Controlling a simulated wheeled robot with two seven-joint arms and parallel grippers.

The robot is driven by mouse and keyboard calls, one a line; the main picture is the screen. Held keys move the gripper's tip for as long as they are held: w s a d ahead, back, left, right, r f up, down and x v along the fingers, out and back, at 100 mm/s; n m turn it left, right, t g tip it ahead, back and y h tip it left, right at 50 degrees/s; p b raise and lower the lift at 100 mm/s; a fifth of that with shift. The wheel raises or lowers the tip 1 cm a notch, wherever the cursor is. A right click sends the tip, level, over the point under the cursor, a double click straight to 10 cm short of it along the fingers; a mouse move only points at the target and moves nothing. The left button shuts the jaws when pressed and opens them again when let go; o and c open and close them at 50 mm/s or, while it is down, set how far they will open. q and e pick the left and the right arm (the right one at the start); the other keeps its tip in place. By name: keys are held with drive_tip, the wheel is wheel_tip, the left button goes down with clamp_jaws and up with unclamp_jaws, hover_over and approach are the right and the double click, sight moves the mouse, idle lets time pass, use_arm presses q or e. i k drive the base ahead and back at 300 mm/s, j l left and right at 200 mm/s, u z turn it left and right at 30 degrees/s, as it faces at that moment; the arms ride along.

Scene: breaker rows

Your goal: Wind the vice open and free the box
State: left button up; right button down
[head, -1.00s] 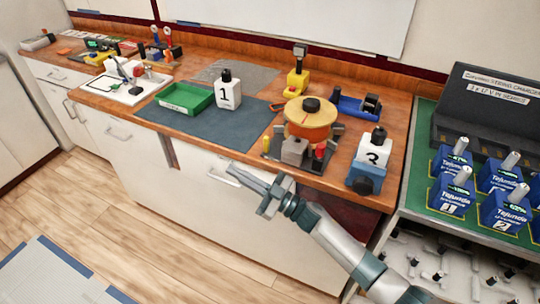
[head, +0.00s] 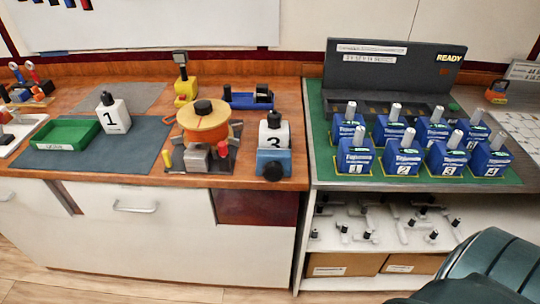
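The white box marked 3 (head: 274,135) with a black top stands upright in the blue vice (head: 272,158) at the worktop's front edge. A dark round knob (head: 273,172) sits on the vice's front. The box's lower part is hidden by the vice front, so I cannot tell how tightly it is held. Neither gripper shows in the head view. Only a dark green-grey part of my arm shows at the lower right, far from the vice.
Left of the vice are an orange round device (head: 203,124), a white box marked 1 (head: 111,115) and a green tray (head: 67,134). Right of it, several blue numbered units (head: 357,157) stand on a green mat (head: 325,172). A blue tool (head: 248,98) lies behind.

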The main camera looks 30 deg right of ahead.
sight(269, 136)
drive_tip(key=i+j, duration=0.15)
drive_tip(key=j, duration=0.2)
drive_tip(key=i+j, duration=0.2)
drive_tip(key=j, duration=0.2)
drive_tip(key=i+j, duration=0.15)
drive_tip(key=j, duration=0.2)
drive_tip(key=z, duration=1.2)
